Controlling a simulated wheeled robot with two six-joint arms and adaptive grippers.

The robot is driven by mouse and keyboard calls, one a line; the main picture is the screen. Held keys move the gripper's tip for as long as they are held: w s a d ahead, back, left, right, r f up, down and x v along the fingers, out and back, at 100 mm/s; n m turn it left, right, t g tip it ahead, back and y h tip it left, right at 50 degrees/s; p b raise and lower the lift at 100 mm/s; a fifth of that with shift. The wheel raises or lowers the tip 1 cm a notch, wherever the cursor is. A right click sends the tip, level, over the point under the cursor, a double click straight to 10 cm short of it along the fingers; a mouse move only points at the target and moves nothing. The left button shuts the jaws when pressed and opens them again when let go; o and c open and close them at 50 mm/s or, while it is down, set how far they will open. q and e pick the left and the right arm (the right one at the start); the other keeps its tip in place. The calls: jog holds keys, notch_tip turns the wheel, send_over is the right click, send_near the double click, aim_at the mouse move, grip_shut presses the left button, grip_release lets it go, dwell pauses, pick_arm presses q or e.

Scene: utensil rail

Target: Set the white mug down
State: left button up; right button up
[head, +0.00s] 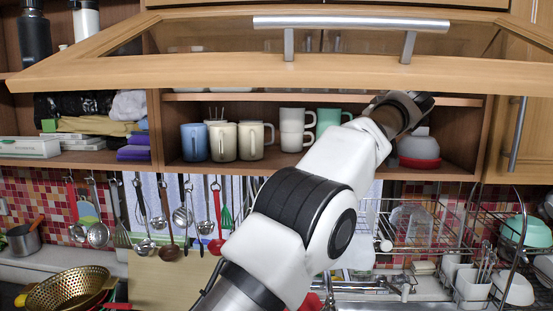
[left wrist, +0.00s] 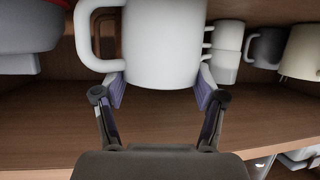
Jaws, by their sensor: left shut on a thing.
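The white mug (left wrist: 163,45) fills the upper middle of the left wrist view, with its handle on the left. My left gripper (left wrist: 160,90) is shut on it, one finger on each side of its body. In the head view my left arm reaches up into the right part of the open cupboard, and the gripper (head: 408,108) is in front of the shelf space between the mugs and the bowls. The held mug is hidden there behind the gripper and wrist. I cannot tell whether it touches the shelf. My right gripper is in neither view.
Stacked white mugs (head: 291,130), a green mug (head: 328,118), cream mugs (head: 223,142) and a blue mug (head: 194,142) stand left of the gripper. A red bowl (head: 419,162) under grey bowls stands close right. The raised cupboard door (head: 200,70) overhangs the shelf. Utensils hang below.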

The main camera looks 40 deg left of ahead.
pick_arm(q)
jog(key=s+a+b, duration=0.2)
jog(key=a, duration=0.2)
jog(key=s+a+b, duration=0.1)
jog(key=s+a, duration=0.1)
jog(key=a, duration=0.2)
jog(key=s+a+b, duration=0.1)
jog(key=a+b, duration=0.1)
jog(key=a, duration=0.1)
jog(key=shift+s+a+r+b, duration=0.2)
jog(key=shift+s+a+b, duration=0.1)
jog(key=shift+s+a, duration=0.1)
jog(key=s+a+b, duration=0.1)
jog(key=s+a+f+b, duration=0.1)
jog(key=shift+a, duration=0.45)
jog(key=shift+w+a, duration=0.1)
jog(key=shift+a, duration=0.05)
jog(key=o, duration=1.4)
jog(key=shift+w+f, duration=0.1)
jog(key=shift+f, duration=0.05)
jog(key=shift+c, duration=0.2)
jog(key=shift+d, duration=0.2)
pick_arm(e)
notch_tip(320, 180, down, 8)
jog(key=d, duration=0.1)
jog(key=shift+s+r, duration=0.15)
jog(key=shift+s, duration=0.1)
pick_arm(q)
jog(key=shift+s+r, duration=0.2)
jog(key=shift+s, duration=0.05)
